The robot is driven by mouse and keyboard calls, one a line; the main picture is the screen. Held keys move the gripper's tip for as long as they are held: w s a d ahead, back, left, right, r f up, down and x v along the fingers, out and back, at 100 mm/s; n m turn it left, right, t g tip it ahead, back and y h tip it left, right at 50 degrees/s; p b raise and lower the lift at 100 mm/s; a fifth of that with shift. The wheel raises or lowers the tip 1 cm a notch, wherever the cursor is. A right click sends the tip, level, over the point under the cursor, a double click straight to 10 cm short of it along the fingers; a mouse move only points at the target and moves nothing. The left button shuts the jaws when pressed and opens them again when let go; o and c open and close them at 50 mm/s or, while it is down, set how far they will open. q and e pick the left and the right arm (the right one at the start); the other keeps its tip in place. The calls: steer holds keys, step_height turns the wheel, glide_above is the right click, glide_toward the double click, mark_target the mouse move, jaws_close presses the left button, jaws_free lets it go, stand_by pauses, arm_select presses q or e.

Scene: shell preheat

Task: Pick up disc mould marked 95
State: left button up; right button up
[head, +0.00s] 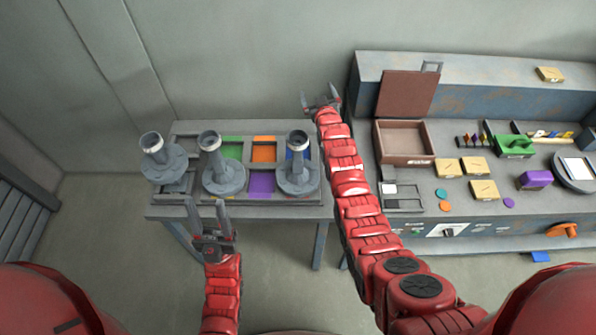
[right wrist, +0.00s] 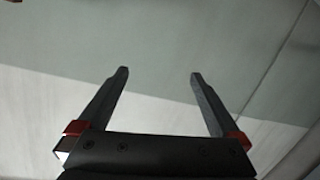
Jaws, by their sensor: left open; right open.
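Three similar grey moulds, each a round disc with an upright tube, stand on the left table: a left one (head: 164,168), a middle one (head: 224,178) and a right one (head: 298,179). I cannot read any number on them, so I cannot tell which is marked 95. My left gripper (head: 206,203) is open and empty at the table's front edge, in front of the middle mould. My right gripper (head: 320,92) is open and empty, past the table's back right corner. In the right wrist view its fingers (right wrist: 158,75) are apart with only pale, plain surfaces beyond.
The left table (head: 185,211) has green (head: 232,150), orange (head: 264,149) and purple (head: 261,183) panels. My right arm runs between it and the right bench (head: 455,216). The bench holds an open brown box (head: 404,158), yellow blocks and a purple block (head: 535,179).

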steer(key=w+a+n+g, duration=0.2)
steer(key=a+g, duration=0.2)
steer(key=g, duration=0.1)
step_height(320, 180, up, 8)
steer(key=f+n+g+h, duration=0.1)
steer(key=n+g+h, duration=0.2)
steer(key=g, duration=0.8)
glide_above(297, 136)
steer(key=f+b, duration=0.5)
steer(key=b, duration=0.1)
steer(key=f+b, duration=0.6)
steer(key=shift+w+a+f, duration=0.1)
steer(key=shift+a+f, duration=0.1)
steer(key=shift+d+f+p, duration=0.25)
steer(key=shift+f+p, duration=0.2)
steer(key=shift+f, duration=0.1)
steer(key=p, duration=0.1)
steer(key=f+p, duration=0.1)
steer(key=shift+s+d+f+p, duration=0.1)
steer(key=shift+s+f+p, duration=0.1)
steer(key=shift+s+p, duration=0.15)
step_height(297, 136, down, 2)
steer(key=shift+f+b, duration=0.15)
steer(key=shift+b, duration=0.9)
steer(key=shift+w+f, duration=0.15)
steer(key=shift+f, duration=0.1)
